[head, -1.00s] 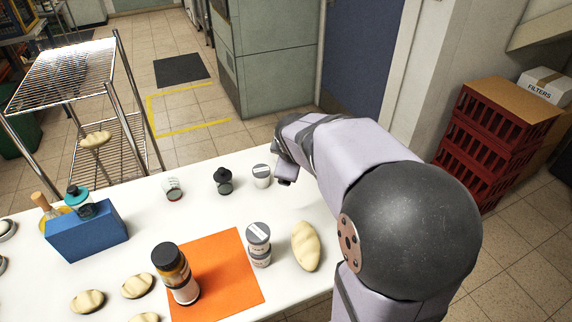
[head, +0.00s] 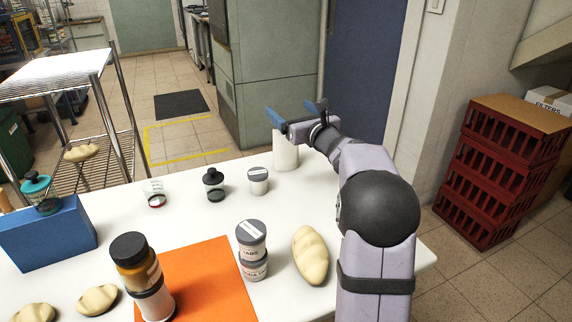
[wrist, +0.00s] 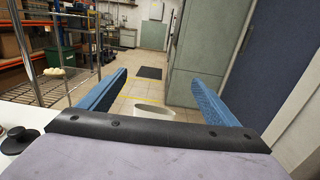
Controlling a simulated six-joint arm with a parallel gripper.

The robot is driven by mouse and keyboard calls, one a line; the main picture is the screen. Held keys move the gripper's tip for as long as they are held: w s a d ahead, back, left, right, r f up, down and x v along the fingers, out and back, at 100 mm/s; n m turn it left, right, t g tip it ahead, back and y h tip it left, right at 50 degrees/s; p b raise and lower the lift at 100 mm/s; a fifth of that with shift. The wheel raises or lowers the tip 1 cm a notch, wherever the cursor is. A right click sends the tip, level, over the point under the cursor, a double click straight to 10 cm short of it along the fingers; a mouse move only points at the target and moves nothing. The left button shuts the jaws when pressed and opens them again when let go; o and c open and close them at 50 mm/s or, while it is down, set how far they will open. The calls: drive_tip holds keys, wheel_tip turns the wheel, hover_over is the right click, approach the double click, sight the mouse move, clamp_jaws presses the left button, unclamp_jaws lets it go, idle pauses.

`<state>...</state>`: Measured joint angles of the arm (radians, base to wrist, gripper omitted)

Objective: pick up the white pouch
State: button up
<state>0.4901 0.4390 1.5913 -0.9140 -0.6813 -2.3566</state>
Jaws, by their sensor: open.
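The white pouch (head: 285,153) stands upright near the far edge of the white table, beside my arm. Its upper part is partly covered by my gripper in the head view. My gripper (head: 296,113) has blue fingers, spread apart with nothing between them, and appears above the pouch. In the wrist view a pale, rounded top edge, likely the pouch (wrist: 154,114), shows low between the open fingers of my gripper (wrist: 159,78). Its lower part is hidden there by my gripper's body. I cannot tell the exact height between fingers and pouch.
A white jar with a grey lid (head: 258,181) and a black-topped jar (head: 213,184) stand left of the pouch. Stacked jars (head: 252,266) and a bread loaf (head: 311,256) are nearer. An orange mat (head: 205,285) and a blue box (head: 50,236) lie left.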

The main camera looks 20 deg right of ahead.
sight(289, 159)
wheel_tip(289, 159, down, 16)
drive_tip(key=shift+f+b, duration=0.2)
drive_tip(key=shift+b, duration=0.1)
drive_tip(key=shift+w, duration=0.8)
drive_tip(key=shift+w+a+p, duration=0.1)
drive_tip(key=shift+w+p, duration=0.2)
drive_tip(key=shift+w, duration=2.65)
drive_tip(key=c, duration=1.2)
